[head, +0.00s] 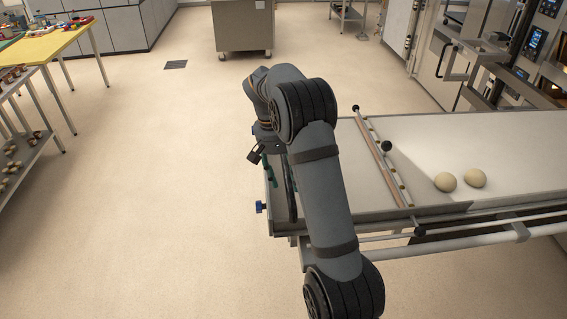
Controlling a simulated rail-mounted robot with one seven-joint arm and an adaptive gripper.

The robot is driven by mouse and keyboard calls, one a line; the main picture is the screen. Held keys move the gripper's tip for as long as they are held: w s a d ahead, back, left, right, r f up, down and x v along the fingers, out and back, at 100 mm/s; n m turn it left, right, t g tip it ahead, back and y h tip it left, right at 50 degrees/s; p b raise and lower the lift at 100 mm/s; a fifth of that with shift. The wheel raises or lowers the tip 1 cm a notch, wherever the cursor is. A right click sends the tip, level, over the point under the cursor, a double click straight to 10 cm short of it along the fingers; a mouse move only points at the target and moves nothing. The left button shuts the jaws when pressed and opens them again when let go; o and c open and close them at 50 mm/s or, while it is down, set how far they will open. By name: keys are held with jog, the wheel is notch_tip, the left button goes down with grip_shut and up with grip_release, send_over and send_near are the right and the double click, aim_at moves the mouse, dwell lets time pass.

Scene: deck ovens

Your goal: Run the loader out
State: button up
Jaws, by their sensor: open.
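The loader (480,139) is a long pale bed with metal side rails, reaching from the middle of the head view to the right edge. A crossbar with black knobs (386,147) lies across it. Two round dough pieces (446,182) (475,178) rest on the pale belt to the right of that bar. My gripper (254,155) is open, small and dark, at the loader's left end near the end handle area. My arm hides part of that end, so I cannot tell whether the fingers touch it. A blue knob (261,207) sticks out at the lower left corner.
Deck ovens with lit panels (537,42) stand at the upper right. A yellow-topped table (45,46) and a rack (30,150) with small items stand at the left. A grey cabinet on wheels (243,24) is at the back. The floor left of the loader is clear.

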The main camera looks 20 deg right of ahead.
notch_tip(320, 180, up, 11)
jog(key=a, duration=0.2)
jog(key=shift+f, duration=0.15)
jog(key=shift+w, duration=0.1)
jog(key=f, duration=0.4)
jog(key=d+f, duration=0.1)
jog(key=f, duration=0.3)
jog(key=d+f, duration=0.1)
jog(key=f, duration=0.2)
jog(key=shift+d+f, duration=0.15)
jog(key=shift+f, duration=0.25)
jog(key=shift+s+d, duration=0.15)
jog(key=shift+s, duration=0.05)
jog(key=shift+d, duration=0.4)
